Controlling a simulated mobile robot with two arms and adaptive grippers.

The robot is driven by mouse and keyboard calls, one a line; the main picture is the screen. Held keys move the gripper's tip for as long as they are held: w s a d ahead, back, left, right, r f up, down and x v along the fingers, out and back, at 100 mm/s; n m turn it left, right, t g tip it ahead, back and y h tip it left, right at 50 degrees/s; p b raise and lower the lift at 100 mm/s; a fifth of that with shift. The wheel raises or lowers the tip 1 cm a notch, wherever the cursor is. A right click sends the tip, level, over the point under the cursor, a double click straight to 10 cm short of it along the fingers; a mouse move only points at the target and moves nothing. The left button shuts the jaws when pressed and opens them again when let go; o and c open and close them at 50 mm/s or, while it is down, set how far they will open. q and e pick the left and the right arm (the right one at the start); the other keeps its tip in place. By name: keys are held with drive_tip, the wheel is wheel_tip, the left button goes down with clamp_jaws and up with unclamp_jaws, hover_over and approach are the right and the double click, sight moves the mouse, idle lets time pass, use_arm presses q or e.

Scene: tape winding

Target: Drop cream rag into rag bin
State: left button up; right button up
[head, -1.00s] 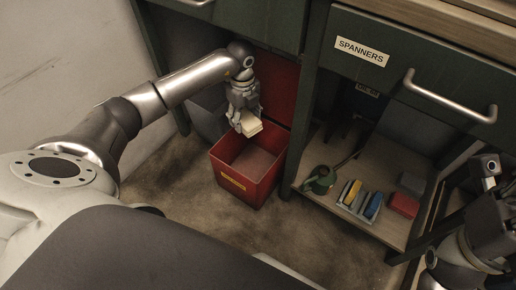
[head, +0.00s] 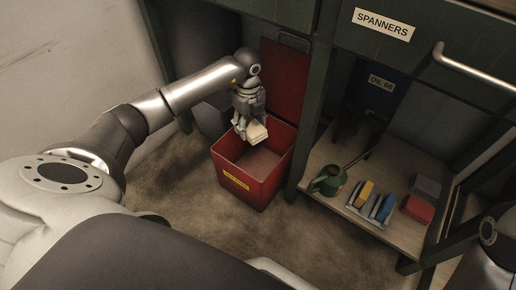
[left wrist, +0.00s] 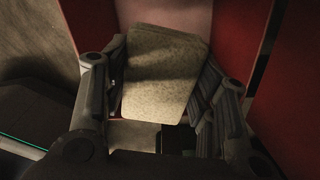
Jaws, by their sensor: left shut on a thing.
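The cream rag (head: 257,132) is a folded pad held in my left gripper (head: 247,128). In the left wrist view the cream rag (left wrist: 162,75) sits between both fingers of the left gripper (left wrist: 160,100), which are shut on it. The rag bin (head: 250,181) is an open red box with a yellow label, standing on the floor. The rag hangs over the bin's opening, near its back rim in the head view. The bin's red lid (head: 284,80) stands upright behind it. Part of my right arm shows at the right edge, but its fingertips are not in view.
A green bench with a "SPANNERS" drawer (head: 384,25) stands behind. Its lower shelf (head: 346,212) holds a green oil can (head: 327,181), a rack of coloured blocks (head: 371,204) and a red block (head: 418,209). The floor (head: 180,185) left of the bin is clear.

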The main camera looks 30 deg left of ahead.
use_arm(q)
drive_tip(key=o, duration=1)
drive_tip(key=shift+o, duration=0.2)
wheel_tip(320, 180, up, 8)
drive_tip(key=shift+f, duration=0.2)
